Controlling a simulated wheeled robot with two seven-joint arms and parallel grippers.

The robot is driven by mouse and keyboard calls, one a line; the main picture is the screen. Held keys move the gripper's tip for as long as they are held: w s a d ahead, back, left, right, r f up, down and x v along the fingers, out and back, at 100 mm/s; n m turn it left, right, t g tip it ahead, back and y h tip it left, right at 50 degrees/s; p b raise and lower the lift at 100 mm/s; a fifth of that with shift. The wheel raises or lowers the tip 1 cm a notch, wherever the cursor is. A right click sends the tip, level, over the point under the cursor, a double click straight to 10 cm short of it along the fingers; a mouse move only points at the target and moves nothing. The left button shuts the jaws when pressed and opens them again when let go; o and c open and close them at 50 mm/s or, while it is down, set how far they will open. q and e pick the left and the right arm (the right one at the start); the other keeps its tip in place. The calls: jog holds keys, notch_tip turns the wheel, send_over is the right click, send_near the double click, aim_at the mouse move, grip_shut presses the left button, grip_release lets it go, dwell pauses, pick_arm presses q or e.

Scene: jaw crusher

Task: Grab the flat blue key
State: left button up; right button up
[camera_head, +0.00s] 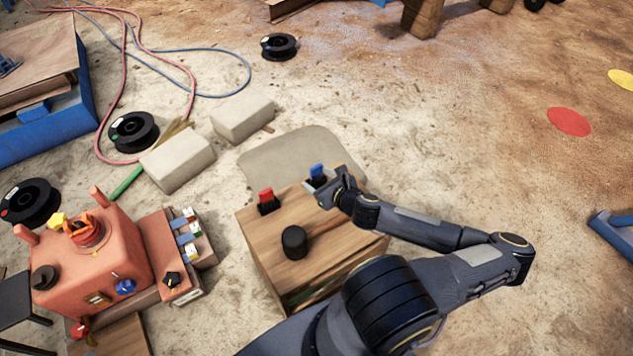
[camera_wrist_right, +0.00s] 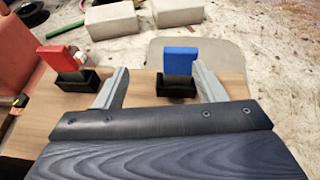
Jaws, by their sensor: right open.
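The flat blue key (camera_head: 317,170) stands upright in a small black holder at the back right of a wooden box (camera_head: 265,235). In the right wrist view the blue key (camera_wrist_right: 180,58) appears between my finger tips, nearer the right finger. My right gripper (camera_head: 328,187) is open and empty, close to the blue key at the box's right side. Its two fingers (camera_wrist_right: 163,80) are spread. I cannot tell whether the right finger touches the key. My left gripper is not in view.
A red key (camera_head: 266,195) stands in a similar black holder to the left, also in the wrist view (camera_wrist_right: 60,58). A black knob (camera_head: 294,242) sits on the box top. An orange machine (camera_head: 105,265) stands left. Pale blocks (camera_head: 178,163) lie behind.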

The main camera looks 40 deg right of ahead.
aim_at(317, 173)
jog(key=shift+s+d+f+m+h, duration=0.2)
jog(key=shift+d+f+m+h, duration=0.25)
jog(key=shift+d+m, duration=0.2)
jog(key=shift+w+d+f, duration=0.1)
jog(key=shift+d+f, duration=0.1)
jog(key=shift+d, duration=0.15)
jog(key=b+x, duration=0.2)
jog(key=x, duration=0.5)
jog(key=shift+w+d+b, duration=0.15)
jog(key=shift+w+b, duration=0.05)
jog(key=shift+b, duration=0.15)
jog(key=shift+r, duration=0.1)
jog(key=c, duration=1.2)
